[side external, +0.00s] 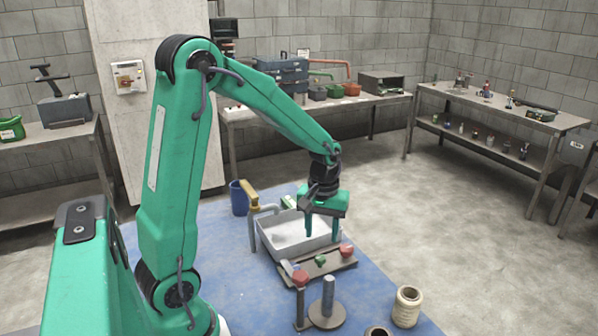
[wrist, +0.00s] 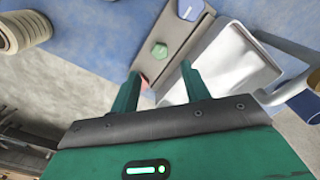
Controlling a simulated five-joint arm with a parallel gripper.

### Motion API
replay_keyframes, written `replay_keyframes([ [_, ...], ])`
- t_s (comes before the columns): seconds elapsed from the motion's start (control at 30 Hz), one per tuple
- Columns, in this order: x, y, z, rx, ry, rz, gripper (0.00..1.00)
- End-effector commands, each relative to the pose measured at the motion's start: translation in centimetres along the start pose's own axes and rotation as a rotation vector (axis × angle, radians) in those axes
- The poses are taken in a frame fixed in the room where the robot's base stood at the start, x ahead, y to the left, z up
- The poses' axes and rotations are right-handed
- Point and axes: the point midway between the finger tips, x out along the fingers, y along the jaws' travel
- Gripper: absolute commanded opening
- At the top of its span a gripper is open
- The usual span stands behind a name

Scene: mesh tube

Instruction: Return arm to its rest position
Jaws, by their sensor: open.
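My green arm reaches out over the blue mat (side external: 255,300). My gripper (side external: 315,232) points down over the near right part of a white tray (side external: 275,240), beside a grey rack (side external: 300,272). In the wrist view, my gripper (wrist: 160,82) has its two green fingers apart with nothing held between them. The rack (wrist: 172,40) carries a green hexagonal piece (wrist: 158,50) just beyond the fingertips. The rack also bears a red piece (side external: 347,251) at its right end, partly hidden by a finger in the wrist view.
A grey peg on a round base (side external: 328,300), a red-topped post (side external: 300,280) and a cream spool (side external: 406,306) stand in front of the rack. Benches line the walls.

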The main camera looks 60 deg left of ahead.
Motion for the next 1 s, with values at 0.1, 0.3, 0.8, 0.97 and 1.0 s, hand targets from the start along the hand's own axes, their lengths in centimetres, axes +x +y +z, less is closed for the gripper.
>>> replay_keyframes([
  [0.1, -0.7, 0.0, 0.0, 0.0, 0.002, 0.001, 0.46],
  [0.3, -0.8, 0.0, 0.0, 0.0, 0.0, 0.0, 0.46],
  [0.8, -3.0, 0.3, 1.4, 0.076, 0.044, 0.025, 0.46],
  [0.97, -5.3, 0.5, 3.1, 0.166, 0.093, 0.051, 0.46],
  [1.0, -5.9, 0.5, 3.6, 0.192, 0.108, 0.059, 0.46],
])
